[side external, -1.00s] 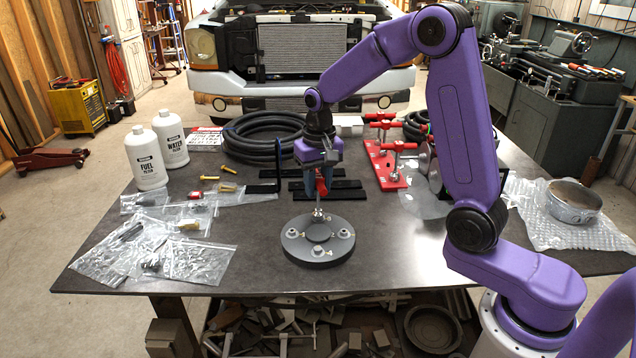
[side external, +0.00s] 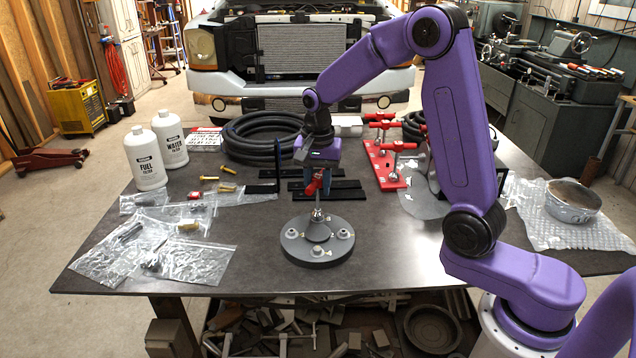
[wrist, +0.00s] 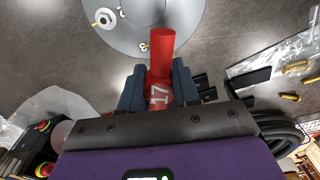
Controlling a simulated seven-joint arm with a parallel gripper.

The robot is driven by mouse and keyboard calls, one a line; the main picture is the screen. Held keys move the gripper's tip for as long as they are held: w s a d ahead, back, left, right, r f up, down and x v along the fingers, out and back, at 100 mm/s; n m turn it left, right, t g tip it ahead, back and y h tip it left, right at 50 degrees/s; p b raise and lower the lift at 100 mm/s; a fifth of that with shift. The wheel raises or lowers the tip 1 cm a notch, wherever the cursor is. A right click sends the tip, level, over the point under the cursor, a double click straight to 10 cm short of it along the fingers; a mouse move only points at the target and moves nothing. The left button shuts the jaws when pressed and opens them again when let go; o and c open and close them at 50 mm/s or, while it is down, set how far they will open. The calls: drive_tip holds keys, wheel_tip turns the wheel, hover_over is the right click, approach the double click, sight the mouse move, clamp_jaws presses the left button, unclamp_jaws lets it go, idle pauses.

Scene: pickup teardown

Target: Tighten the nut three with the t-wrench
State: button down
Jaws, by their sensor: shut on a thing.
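A grey round flange (side external: 292,250) with numbered nuts lies on the table in the side external view. Three nuts show on it: left (side external: 291,234), right (side external: 344,234) and front (side external: 317,250). My gripper (side external: 316,178) is above the far side of the flange, shut on the red handle of the t-wrench (side external: 313,187). The wrench shaft reaches down to the far nut position and hides the nut there. In the wrist view, my gripper (wrist: 158,82) grips the red handle (wrist: 161,50), marked 17. The flange (wrist: 165,12) shows beyond it, with label 3 beside the handle.
Red clamps on a red plate (side external: 385,165) stand right of my gripper. Black bars (side external: 335,190) and an upright black bracket (side external: 278,165) lie behind the flange. Bagged hardware (side external: 150,250) and two white bottles (side external: 146,158) are at left. The table front is clear.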

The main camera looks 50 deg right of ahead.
drive_tip(key=shift+s+f, duration=0.15)
drive_tip(key=shift+f, duration=0.2)
drive_tip(key=m, duration=0.2)
drive_tip(key=shift+m, duration=0.4)
drive_tip(key=shift+n, duration=0.3)
drive_tip(key=shift+r, duration=0.1)
drive_tip(key=shift+r, duration=1.1)
drive_tip(key=shift+r, duration=2.05)
